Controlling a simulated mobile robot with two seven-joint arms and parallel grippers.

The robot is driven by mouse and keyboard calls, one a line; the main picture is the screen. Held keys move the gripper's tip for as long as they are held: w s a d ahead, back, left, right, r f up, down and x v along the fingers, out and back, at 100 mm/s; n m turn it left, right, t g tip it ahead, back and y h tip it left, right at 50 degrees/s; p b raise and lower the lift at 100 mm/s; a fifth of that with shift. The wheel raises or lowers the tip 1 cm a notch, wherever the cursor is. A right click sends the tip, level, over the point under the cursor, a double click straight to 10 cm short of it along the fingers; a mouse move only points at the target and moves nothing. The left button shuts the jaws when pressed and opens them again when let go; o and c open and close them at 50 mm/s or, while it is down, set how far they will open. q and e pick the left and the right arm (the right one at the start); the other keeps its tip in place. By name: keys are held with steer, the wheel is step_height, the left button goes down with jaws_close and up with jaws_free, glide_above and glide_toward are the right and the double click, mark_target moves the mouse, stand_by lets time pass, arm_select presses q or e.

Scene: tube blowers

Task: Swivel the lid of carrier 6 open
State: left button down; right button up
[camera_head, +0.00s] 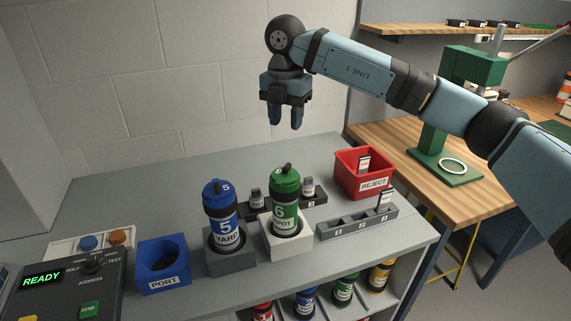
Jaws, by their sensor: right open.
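Carrier 6 (284,219) is a green canister with a white label. It stands upright in a white square holder on the grey bench. Its green lid (286,179) sits on top with a small dark knob and looks closed. My right gripper (285,124) is open and empty, pointing down, in the air above and behind carrier 6, clear of it. My left gripper is not in view.
Blue carrier 5 (224,226) stands close to the left in a grey holder. A blue PORT box (163,279) and control panel (75,289) are further left. A red REJECT bin (345,175) and slotted grey rack (340,231) are on the right.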

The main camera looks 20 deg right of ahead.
mark_target(286, 167)
step_height(286, 167, down, 12)
steer(key=shift+f+p, duration=0.1)
steer(key=shift+p, duration=0.45)
jaws_close()
